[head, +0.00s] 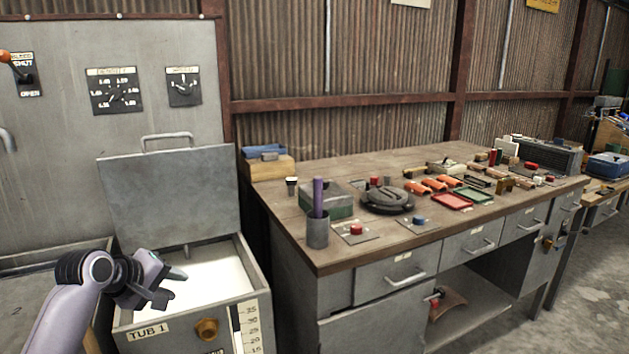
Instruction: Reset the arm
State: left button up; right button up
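My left arm (75,305) comes in from the lower left. My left gripper (169,285) is over the near left part of the tub marked TUB 1 (180,333). Its two dark fingers are apart, with nothing seen between them. The tub's grey lid (170,195) stands raised at its back, and the inside of the tub looks bright white. My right arm and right gripper are not in view.
A wooden workbench (330,262) stands right of the tub. On it are a cup (317,232) holding a purple rod, a green box (340,205), a red button (356,229) and red trays (452,201). A grey cabinet with dials (115,90) stands behind the tub.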

pick_arm(q)
jog(key=s+d+f+m+g+y, duration=0.1)
jog(key=s+d+f+m+g, duration=0.15)
jog(key=s+f, duration=0.6)
jog(key=s+d+f+m+g+y, duration=0.15)
jog(key=s+f+m, duration=0.35)
jog(key=s, duration=0.6)
jog(key=s+d+f+m+g, duration=0.15)
jog(key=s+m, duration=0.25)
jog(key=s, duration=1.5)
jog(key=w+d+f+t+h, duration=0.1)
jog(key=w+f+t, duration=0.4)
jog(key=f, duration=0.5)
jog(key=shift+w+d+m+t, duration=0.4)
jog(key=shift+d+t, duration=0.45)
jog(key=shift+t, duration=0.2)
jog(key=shift+h, duration=0.25)
